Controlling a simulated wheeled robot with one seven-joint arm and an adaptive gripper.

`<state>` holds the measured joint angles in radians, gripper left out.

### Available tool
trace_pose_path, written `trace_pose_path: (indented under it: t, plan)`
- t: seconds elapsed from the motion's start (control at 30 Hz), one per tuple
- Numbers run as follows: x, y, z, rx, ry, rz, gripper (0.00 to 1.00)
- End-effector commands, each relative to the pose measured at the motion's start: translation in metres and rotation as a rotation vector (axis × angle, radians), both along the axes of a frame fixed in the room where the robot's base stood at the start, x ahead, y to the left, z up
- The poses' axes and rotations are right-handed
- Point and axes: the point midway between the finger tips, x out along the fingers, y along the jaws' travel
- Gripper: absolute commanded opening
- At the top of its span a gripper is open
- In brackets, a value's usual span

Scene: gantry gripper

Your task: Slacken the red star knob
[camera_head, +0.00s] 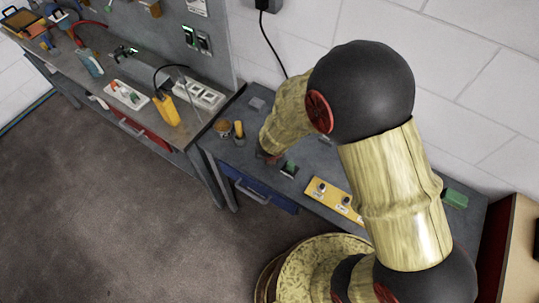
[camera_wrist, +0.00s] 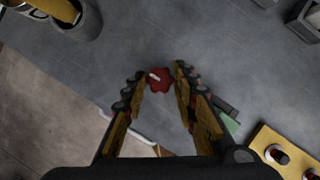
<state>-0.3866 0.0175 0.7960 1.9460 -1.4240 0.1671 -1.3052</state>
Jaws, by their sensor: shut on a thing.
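The red star knob (camera_wrist: 160,80) shows in the wrist view, lying between my fingertips, with a pale mark on its top. My gripper (camera_wrist: 161,75) is closed around it, one finger on each side. The knob is above the grey bench top (camera_wrist: 130,45); what it is mounted on is not clear. In the head view my gripper (camera_head: 268,155) is low over the bench, partly hidden by my arm. I cannot make out the knob there.
A yellow panel with several knobs (camera_head: 335,196) lies to the right. A small green-topped device (camera_head: 289,168) is close to my gripper. A grey cup (camera_head: 239,132) stands to the left, and a green block (camera_head: 455,198) far right. A wall (camera_head: 490,90) bounds the back.

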Motion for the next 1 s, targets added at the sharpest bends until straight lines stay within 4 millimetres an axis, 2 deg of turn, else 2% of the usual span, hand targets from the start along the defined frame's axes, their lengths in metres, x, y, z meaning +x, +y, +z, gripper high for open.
trace_pose_path:
  t: [0.03,0.07,0.37,0.77,1.0]
  plan:
    - [0.002,0.001,0.001,0.001,-0.003,0.0,0.03]
    - [0.002,0.001,0.001,0.001,-0.003,0.0,0.29]
    - [0.001,0.0,0.001,0.0,-0.001,0.0,0.46]
    - [-0.001,0.0,0.004,0.0,-0.001,-0.001,0.46]
    - [-0.01,0.001,0.027,0.001,-0.001,-0.001,0.46]
